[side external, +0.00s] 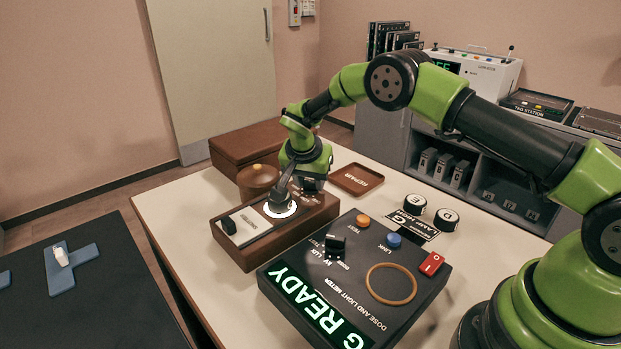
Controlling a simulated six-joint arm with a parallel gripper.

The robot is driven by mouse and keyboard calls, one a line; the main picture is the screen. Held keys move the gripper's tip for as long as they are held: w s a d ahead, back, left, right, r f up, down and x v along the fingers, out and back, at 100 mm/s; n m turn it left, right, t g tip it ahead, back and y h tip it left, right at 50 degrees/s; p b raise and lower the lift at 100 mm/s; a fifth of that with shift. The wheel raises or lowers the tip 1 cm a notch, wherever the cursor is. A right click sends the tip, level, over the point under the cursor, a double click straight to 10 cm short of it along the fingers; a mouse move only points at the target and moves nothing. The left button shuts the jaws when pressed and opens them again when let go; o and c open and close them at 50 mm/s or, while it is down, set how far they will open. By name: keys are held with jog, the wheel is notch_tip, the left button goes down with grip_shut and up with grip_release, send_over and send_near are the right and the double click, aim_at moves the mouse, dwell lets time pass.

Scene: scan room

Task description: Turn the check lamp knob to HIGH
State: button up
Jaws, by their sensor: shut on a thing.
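The check lamp unit is a wooden box (240,255) with a dark top panel, standing on the pale table. A bright white disc (279,209) glows on its top, and a dark tapered part (281,188) stands over it. My gripper (312,186) reaches down at the far right end of the box, behind that tapered part. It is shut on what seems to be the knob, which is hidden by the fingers. The knob's pointer and the HIGH mark cannot be read from here.
The dose and light meter (345,262) stands close in front, with a lit green READY display (318,312). A round brown pot (257,181) and a wooden case (250,143) are behind. A brown REPAIR tray (357,179) and black weights (446,219) lie to the right.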

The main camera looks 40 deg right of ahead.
jog(key=shift+a, duration=0.1)
jog(key=o, duration=0.9)
jog(key=shift+o, duration=0.2)
jog(key=v, duration=0.9)
jog(key=shift+r, duration=0.4)
jog(key=shift+s, duration=0.1)
